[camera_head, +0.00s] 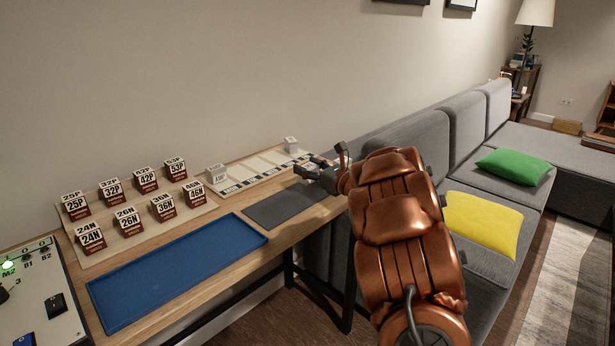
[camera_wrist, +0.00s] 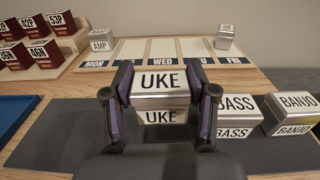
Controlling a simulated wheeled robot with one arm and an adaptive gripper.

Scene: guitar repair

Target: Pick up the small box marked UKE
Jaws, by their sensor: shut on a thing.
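The small silver box marked UKE (camera_wrist: 160,82) sits between the two fingers of my gripper (camera_wrist: 162,100) in the wrist view, with its label showing on the top and front faces. The fingers press on its left and right sides. I cannot tell whether its underside touches the dark mat. In the head view, my gripper (camera_head: 318,173) is over the right end of the table, and the UKE box cannot be made out clearly there.
Boxes marked BASS (camera_wrist: 235,117) and BANJO (camera_wrist: 291,113) stand just right of my gripper on the dark mat (camera_wrist: 60,140). A blue tray (camera_head: 180,270) lies left.

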